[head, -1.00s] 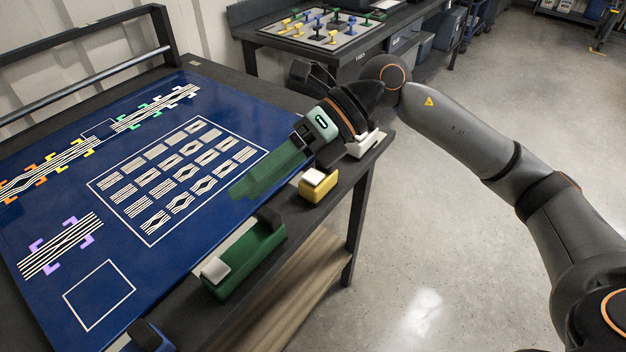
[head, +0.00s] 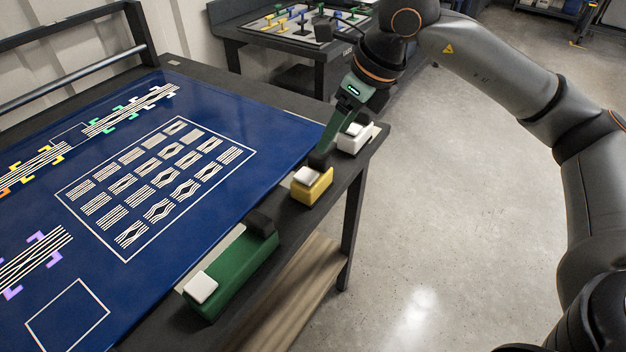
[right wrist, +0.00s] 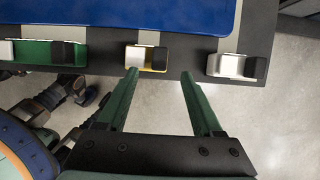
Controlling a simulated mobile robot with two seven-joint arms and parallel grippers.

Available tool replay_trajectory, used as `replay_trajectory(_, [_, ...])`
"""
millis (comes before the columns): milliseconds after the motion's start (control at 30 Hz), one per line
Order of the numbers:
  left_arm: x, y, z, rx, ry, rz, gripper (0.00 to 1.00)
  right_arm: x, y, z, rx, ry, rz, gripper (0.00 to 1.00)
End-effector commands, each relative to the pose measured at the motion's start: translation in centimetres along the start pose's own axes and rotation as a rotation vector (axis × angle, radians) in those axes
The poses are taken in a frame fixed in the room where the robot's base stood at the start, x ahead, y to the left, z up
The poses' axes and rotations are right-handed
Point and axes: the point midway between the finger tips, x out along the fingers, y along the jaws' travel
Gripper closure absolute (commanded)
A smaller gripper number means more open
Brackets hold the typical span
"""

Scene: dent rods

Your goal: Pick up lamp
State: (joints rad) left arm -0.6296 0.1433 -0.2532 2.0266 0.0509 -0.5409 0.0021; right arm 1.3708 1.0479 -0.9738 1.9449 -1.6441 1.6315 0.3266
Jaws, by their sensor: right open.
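No thing that I can clearly tell is a lamp shows. Small two-part blocks stand along the table's front edge: a yellow one (head: 313,191) with a pale top and a dark part, a white one (head: 350,144) and a long green one (head: 240,272). My right gripper (head: 325,146) is open, its green fingers pointing down near the yellow and white blocks. In the right wrist view its fingertips (right wrist: 160,73) are apart and empty, with the yellow block (right wrist: 148,69) ahead of the gap and the white block (right wrist: 224,66) to the right. My left gripper is not in view.
A blue board (head: 225,215) with printed line patterns covers most of the dark table (head: 362,172). A second table (head: 243,48) with small coloured pieces stands behind. The floor (head: 450,220) to the right is clear.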

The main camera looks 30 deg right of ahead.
Motion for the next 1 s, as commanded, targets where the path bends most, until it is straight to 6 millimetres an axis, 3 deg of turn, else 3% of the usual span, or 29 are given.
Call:
replay_trajectory(400, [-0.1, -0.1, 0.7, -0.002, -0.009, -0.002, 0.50, 5.0, 0.1, 0.2, 0.000, 0.001, 0.002, 0.32])
replay_trajectory(700, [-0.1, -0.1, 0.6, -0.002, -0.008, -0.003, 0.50, 5.5, 0.1, 0.3, -0.001, -0.002, 0.001, 0.32])
replay_trajectory(1000, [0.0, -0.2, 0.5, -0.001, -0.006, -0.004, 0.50, 5.5, 0.1, 0.3, 0.000, -0.001, 0.001, 0.65])
